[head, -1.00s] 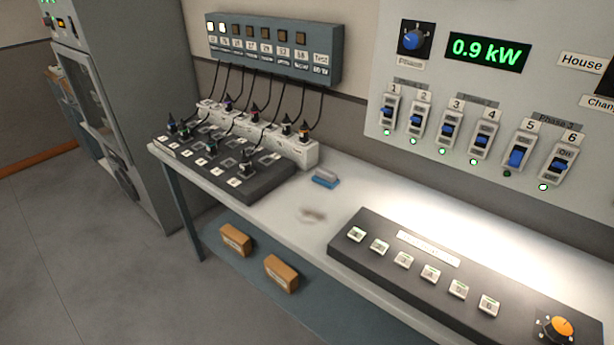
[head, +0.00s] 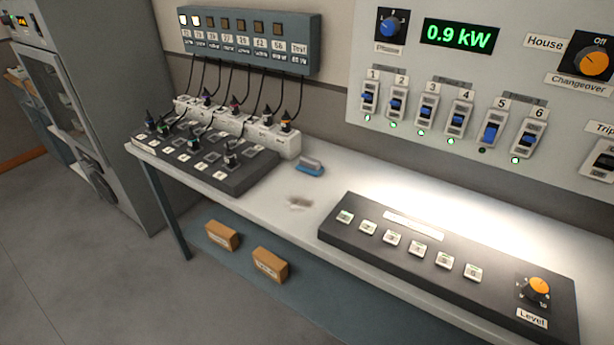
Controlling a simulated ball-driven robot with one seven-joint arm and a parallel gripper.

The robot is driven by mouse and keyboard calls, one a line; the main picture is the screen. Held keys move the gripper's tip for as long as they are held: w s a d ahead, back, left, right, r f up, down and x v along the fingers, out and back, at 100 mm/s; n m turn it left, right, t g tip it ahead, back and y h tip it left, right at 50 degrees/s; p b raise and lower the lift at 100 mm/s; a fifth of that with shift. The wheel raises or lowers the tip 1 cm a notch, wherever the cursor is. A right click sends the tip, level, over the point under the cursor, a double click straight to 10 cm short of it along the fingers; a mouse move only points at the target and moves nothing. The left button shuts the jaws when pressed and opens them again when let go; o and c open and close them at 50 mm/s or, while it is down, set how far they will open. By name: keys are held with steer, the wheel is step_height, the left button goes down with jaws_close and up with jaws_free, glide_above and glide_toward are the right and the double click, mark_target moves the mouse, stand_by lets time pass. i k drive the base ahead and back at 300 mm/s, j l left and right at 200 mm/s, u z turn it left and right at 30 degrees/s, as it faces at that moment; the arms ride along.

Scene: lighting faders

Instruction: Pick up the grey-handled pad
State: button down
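The pad (head: 310,168) lies on the white bench top in the head view, a little right of the white socket strip. It has a blue base and a grey handle on top. It lies apart from the things around it. A faint grey-brown smudge (head: 299,203) is on the bench just in front of it. My gripper is not in view.
The white bench (head: 262,211) carries a dark plug board (head: 235,178) at left and a dark fader console (head: 400,262) with an orange knob at right. A grey switch panel stands behind. Two cardboard boxes (head: 269,265) sit on the lower shelf.

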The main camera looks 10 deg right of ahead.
mark_target(308, 165)
steer(key=i+j+z, duration=0.1)
steer(key=z, duration=0.55)
steer(key=i+j+z, duration=0.15)
steer(key=j+z, duration=0.2)
steer(key=j, duration=0.4)
steer(key=j+z, duration=0.4)
steer(key=j, duration=0.35)
